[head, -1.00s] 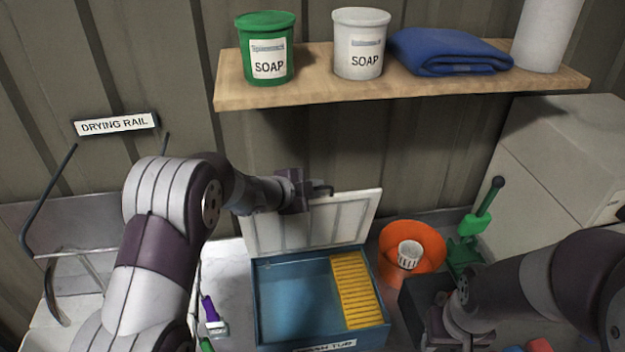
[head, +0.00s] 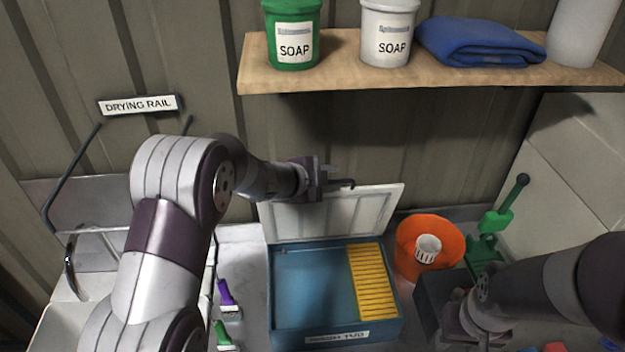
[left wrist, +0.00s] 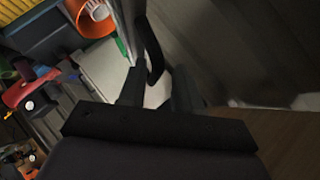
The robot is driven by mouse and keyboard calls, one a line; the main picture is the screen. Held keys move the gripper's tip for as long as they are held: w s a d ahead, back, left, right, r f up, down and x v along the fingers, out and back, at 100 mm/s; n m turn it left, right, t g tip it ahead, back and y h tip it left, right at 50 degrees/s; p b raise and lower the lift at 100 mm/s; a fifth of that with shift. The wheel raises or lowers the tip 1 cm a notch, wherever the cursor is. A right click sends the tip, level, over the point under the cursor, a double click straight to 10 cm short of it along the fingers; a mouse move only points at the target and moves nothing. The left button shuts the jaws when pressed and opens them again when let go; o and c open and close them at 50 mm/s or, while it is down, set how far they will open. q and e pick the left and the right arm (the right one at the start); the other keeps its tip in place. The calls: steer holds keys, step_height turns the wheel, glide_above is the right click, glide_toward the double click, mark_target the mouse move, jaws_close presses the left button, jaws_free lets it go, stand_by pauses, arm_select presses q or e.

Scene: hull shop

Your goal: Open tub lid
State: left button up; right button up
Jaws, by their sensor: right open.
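The blue wash tub (head: 300,295) stands on the counter with its inside exposed. Its pale panelled lid (head: 370,205) stands raised along the tub's rear edge, near the wall. My left gripper (head: 340,184) is at the lid's upper edge. In the left wrist view my left gripper's fingers (left wrist: 158,92) are apart, with a dark curved handle (left wrist: 152,48) between them and a gap beside it.
A yellow slatted rack (head: 370,283) sits in the tub's right side. An orange bucket (head: 408,262) with a white cup (head: 428,249) and a green lever device (head: 490,235) stand to the right. Brushes (head: 228,305) lie left. A shelf (head: 430,72) with soap tubs hangs above.

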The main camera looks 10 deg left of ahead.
arm_select(q)
steer(key=b+v, duration=0.2)
steer(key=v, duration=0.9)
steer(key=shift+r, duration=0.15)
